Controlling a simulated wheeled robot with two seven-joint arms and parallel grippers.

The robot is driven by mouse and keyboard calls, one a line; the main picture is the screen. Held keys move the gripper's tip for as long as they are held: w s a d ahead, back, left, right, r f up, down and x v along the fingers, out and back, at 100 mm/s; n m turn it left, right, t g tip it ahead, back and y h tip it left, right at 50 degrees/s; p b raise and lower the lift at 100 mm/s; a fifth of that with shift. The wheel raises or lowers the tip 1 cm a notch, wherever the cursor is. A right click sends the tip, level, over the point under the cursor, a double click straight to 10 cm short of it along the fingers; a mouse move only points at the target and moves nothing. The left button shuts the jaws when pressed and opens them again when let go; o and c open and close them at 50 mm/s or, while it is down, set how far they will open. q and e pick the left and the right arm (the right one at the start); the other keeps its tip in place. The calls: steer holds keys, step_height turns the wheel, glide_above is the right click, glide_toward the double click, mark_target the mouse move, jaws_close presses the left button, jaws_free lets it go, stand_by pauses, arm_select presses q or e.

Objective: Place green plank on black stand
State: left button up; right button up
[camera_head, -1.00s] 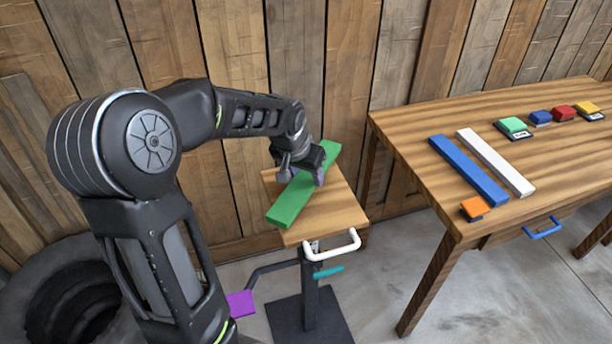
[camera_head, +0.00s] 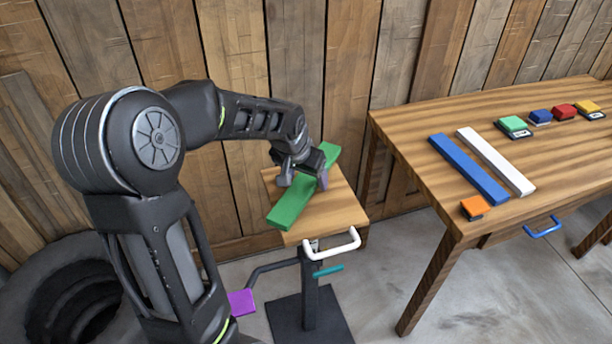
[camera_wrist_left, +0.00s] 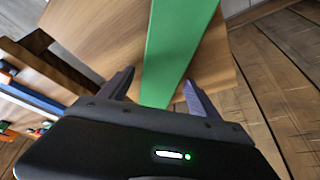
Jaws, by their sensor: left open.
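The green plank (camera_head: 290,204) lies flat and slantwise on the wooden top (camera_head: 338,212) of the black stand (camera_head: 311,300). My left gripper (camera_head: 305,183) is over the plank's far half, pointing down. In the left wrist view the green plank (camera_wrist_left: 176,50) runs between the two open fingers of my left gripper (camera_wrist_left: 160,90), with a gap on each side. The plank's part under the gripper is hidden in the head view. My right gripper is not in view.
A wooden table (camera_head: 420,150) on the right holds a blue plank (camera_head: 468,170), a white plank (camera_head: 495,162), an orange block (camera_head: 474,207) and several other coloured blocks. A white handle (camera_head: 335,246) juts from the stand's front. A wooden wall stands close behind.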

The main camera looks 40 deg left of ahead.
arm_select(q)
steer(key=shift+r, duration=0.15)
steer(key=v, duration=1.2)
steer(key=shift+b, duration=0.3)
steer(key=shift+w+r, duration=0.1)
